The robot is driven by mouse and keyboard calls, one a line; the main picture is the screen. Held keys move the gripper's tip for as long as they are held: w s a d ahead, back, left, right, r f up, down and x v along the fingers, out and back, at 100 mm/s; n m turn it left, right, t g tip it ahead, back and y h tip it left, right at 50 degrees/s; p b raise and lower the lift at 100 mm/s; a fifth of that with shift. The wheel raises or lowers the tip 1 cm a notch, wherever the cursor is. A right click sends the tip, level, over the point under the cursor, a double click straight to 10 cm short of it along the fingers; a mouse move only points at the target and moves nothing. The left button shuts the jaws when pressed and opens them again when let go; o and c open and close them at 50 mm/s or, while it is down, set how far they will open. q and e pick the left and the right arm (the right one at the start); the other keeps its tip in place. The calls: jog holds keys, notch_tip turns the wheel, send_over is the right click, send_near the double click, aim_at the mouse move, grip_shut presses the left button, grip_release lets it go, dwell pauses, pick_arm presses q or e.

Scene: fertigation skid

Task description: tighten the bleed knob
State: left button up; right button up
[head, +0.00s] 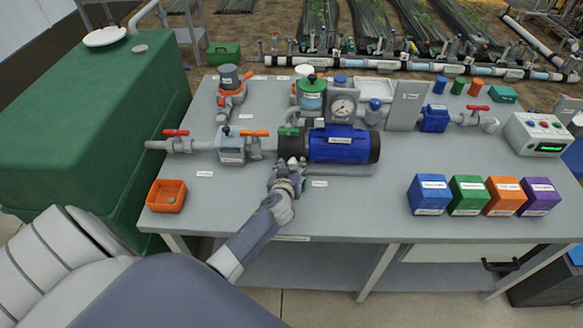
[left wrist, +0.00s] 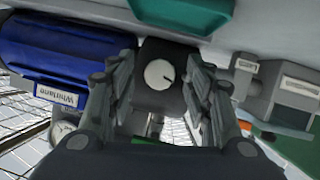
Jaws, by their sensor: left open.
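In the head view my left gripper (head: 291,165) is in front of the dark pump end (head: 293,147) and hides the knob. The blue pump (head: 342,145) lies on the grey bench and also shows in the left wrist view (left wrist: 65,65). My right gripper is not in view.
The grey bench (head: 330,222) is clear near its front middle. An orange tray (head: 167,196) sits at its left, several coloured boxes (head: 430,195) at its right. A gauge (head: 343,107) and red-handled and orange-handled valves stand near the pump. A green tank (head: 90,120) is at left.

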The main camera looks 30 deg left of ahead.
pick_arm(q)
jog(key=c, duration=1)
jog(key=shift+c, duration=0.2)
